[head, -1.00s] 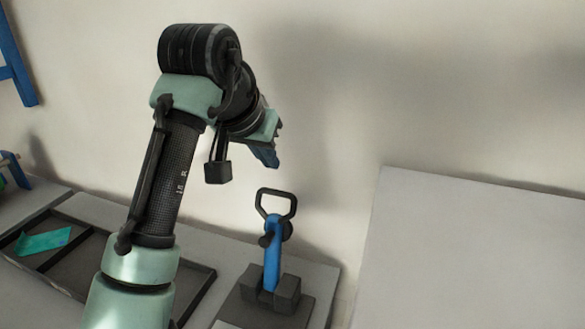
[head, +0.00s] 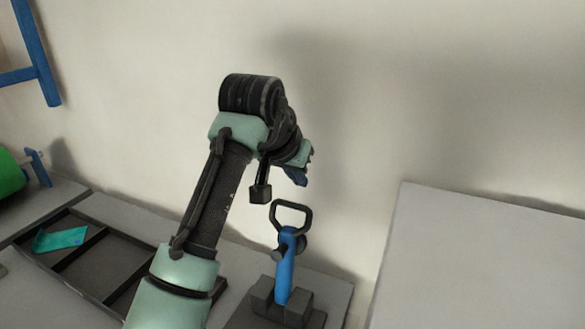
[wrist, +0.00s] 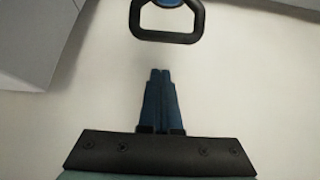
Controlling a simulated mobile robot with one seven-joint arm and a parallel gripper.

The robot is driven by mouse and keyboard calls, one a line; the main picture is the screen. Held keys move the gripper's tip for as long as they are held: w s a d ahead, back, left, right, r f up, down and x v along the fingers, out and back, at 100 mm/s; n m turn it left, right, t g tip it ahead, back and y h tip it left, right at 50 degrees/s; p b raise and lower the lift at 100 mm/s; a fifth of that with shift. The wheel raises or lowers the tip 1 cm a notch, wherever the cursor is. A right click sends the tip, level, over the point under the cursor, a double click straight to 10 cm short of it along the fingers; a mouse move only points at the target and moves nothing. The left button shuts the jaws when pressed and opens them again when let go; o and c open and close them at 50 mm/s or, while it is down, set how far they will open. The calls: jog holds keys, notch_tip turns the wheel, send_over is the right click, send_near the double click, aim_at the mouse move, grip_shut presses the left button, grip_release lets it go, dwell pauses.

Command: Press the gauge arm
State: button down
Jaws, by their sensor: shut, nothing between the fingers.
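The gauge arm (head: 286,262) is a blue upright lever with a black loop handle (head: 292,205) at its top. It stands in a dark grey block base (head: 285,308) on the grey bench. The black loop also shows at the top of the wrist view (wrist: 166,38), with a bit of blue above it. My gripper (head: 299,181) is above the loop in the head view, apart from it. In the wrist view its blue fingers (wrist: 160,72) are together, empty, and point toward the loop with a gap between. The lever's lower part is hidden in the wrist view.
A dark divided tray (head: 97,256) with a teal piece (head: 60,239) lies at the left. A green cylinder (head: 10,175) and blue frame (head: 40,60) are at the far left. A large pale grey panel (head: 480,260) stands at the right. A plain wall is behind.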

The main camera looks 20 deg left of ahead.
jog(key=shift+s+f, duration=0.45)
jog(key=shift+f, duration=0.3)
jog(key=shift+s+f, duration=0.4)
jog(key=shift+f, duration=0.35)
